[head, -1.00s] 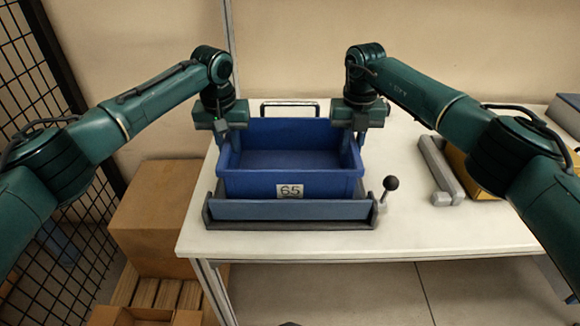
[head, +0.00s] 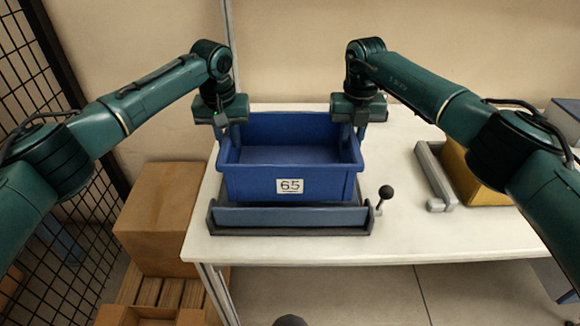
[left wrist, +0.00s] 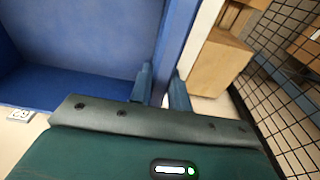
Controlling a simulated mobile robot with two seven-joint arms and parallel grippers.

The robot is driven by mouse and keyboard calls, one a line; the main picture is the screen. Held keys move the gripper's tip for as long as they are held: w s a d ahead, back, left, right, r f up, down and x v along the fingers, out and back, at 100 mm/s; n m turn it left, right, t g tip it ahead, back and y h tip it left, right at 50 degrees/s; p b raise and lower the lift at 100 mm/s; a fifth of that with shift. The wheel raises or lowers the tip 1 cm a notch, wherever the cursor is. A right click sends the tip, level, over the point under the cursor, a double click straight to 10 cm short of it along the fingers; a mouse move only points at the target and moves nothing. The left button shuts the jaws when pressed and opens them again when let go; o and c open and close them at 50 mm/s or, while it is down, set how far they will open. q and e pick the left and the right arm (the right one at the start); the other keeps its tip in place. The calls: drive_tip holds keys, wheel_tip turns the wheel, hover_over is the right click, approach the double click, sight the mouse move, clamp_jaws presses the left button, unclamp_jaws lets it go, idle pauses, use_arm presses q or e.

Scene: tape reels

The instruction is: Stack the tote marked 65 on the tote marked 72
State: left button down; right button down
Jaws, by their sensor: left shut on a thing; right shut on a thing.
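The tote marked 65 (head: 262,187) is blue and empty, with its white label facing me in the head view. It is held level, a little above a grey tray-like fixture (head: 290,218). My left gripper (head: 222,132) is shut on its left wall, and my right gripper (head: 359,132) is shut on its right wall. In the left wrist view, the fingers of my left gripper (left wrist: 163,90) straddle the tote's wall (left wrist: 176,40). A yellow tote (head: 470,175) stands at the right, partly behind my right arm. No number shows on it, and no 72 is readable.
A lever with a black knob (head: 386,192) stands at the fixture's right. A grey bar frame (head: 433,175) lies beside the yellow tote. The white table (head: 420,230) is clear between them. Cardboard boxes (head: 165,215) and a mesh fence stand at the left.

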use_arm(q)
drive_tip(key=shift+r, duration=0.4)
use_arm(e)
drive_tip(key=shift+r, duration=0.5)
